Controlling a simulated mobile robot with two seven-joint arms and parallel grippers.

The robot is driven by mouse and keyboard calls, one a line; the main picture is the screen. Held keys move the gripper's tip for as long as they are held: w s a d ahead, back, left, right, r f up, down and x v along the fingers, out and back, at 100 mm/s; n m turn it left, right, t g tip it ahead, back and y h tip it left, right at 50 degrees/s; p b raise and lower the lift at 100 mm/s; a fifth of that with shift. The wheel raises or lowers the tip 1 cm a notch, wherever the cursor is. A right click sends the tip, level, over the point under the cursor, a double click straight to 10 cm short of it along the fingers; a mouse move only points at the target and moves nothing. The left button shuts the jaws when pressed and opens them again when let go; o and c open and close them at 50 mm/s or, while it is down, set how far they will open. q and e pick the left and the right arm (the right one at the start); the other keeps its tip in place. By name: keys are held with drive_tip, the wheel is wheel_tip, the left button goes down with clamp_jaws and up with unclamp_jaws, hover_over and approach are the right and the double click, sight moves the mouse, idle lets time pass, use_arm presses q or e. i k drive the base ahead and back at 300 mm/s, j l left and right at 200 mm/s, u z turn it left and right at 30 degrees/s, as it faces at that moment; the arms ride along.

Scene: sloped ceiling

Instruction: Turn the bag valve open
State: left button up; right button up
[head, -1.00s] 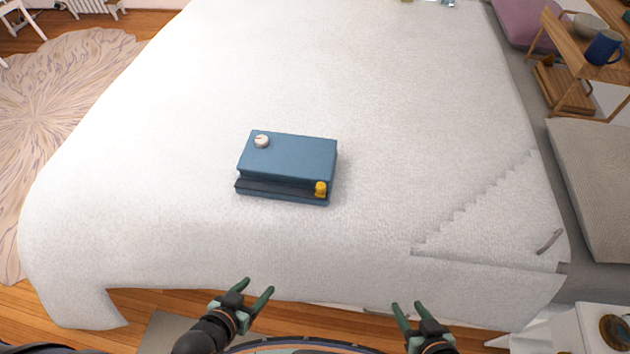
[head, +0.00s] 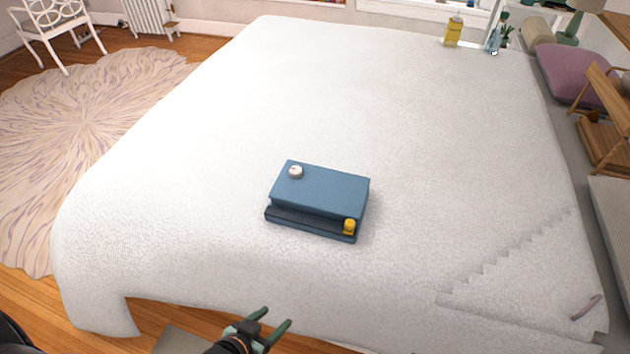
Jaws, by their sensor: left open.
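A blue bag (head: 322,190) with a dark band along its front side lies on the white bed. A round white valve knob (head: 296,172) sits on its top, near the far left corner. A yellow piece (head: 349,226) sits at the bag's front right corner. My left gripper (head: 268,318) is open and empty at the bottom of the head view, near the bed's front edge. It is apart from the bag, nearer to me and a little to its left. My right gripper is out of the head view.
The white bed (head: 400,110) is clear around the bag. A yellow bottle (head: 453,32) stands beyond its far edge. A wooden shelf (head: 603,150) and a purple cushion (head: 570,72) are at the right. A round rug (head: 85,115) lies on the left floor.

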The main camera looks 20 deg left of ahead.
sight(295, 171)
drive_tip(key=u, duration=1.15)
drive_tip(key=k+l+u, duration=0.15)
drive_tip(key=u, duration=0.25)
drive_tip(key=k+l+u, duration=0.15)
drive_tip(key=l+u, duration=0.2)
drive_tip(key=i+l, duration=0.15)
drive_tip(key=l, duration=0.2)
